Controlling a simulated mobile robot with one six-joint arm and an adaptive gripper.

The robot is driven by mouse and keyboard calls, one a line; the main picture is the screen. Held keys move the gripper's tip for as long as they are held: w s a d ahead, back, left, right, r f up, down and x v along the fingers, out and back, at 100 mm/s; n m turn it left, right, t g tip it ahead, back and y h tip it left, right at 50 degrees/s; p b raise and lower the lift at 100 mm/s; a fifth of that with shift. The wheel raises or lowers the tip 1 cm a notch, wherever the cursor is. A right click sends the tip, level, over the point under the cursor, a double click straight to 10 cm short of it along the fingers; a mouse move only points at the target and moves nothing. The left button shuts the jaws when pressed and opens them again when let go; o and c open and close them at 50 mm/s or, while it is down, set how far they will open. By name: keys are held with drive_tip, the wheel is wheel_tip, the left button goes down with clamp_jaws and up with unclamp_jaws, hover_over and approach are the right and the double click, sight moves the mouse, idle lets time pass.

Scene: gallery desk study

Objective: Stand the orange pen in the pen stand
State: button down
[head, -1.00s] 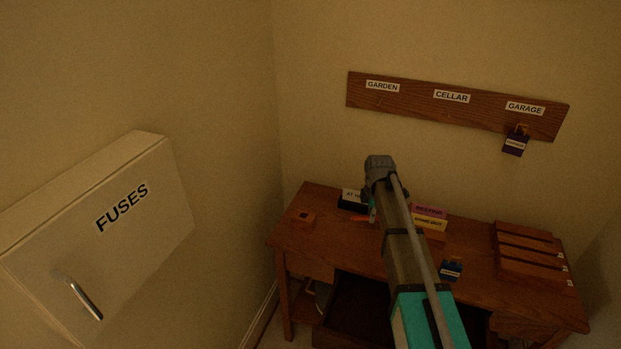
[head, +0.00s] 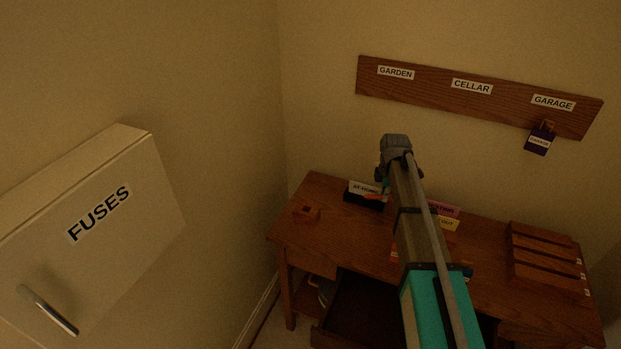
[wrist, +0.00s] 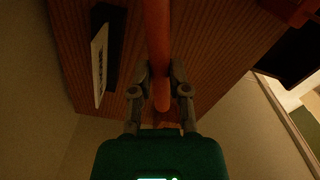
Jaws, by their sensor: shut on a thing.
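The orange pen (wrist: 157,40) is between the fingers of my gripper (wrist: 161,82) in the wrist view. The gripper is shut on it and the pen runs up out of the picture. In the head view my gripper (head: 383,186) is over the back of the desk, partly hidden by my arm, beside a black holder with a white label. The pen stand appears to be the small wooden block with a dark hole (head: 307,213), at the left of the desk, apart from the gripper.
The black holder (head: 376,206) is close to the gripper. Coloured cards (head: 446,222) stand behind my arm, and wooden trays (head: 545,262) are at the desk's right. A drawer (head: 355,315) is open in front. The desktop between stand and holder is clear.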

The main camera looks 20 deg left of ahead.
drive_tip(key=shift+s+a+f, duration=0.15)
drive_tip(key=shift+s+a, duration=0.05)
drive_tip(key=shift+a, duration=0.3)
drive_tip(key=s+a+f+g+y+b, duration=0.1)
drive_tip(key=s+a+f+y+b, duration=0.15)
drive_tip(key=a+y+b, duration=0.6)
drive_tip(key=s+a+r+m+y+b, duration=0.2)
drive_tip(key=s+a+r+y+b, duration=0.2)
drive_tip(key=a+r+y, duration=0.5)
drive_tip(key=shift+a+m, duration=0.3)
drive_tip(key=shift+a, duration=1.65)
drive_tip(key=shift+y, duration=0.25)
drive_tip(key=shift+f, duration=0.1)
drive_tip(key=shift+f+b, duration=2.8)
drive_tip(key=shift+b, duration=0.05)
drive_tip(key=shift+f+b, duration=1.5)
drive_tip(key=shift+b, duration=0.05)
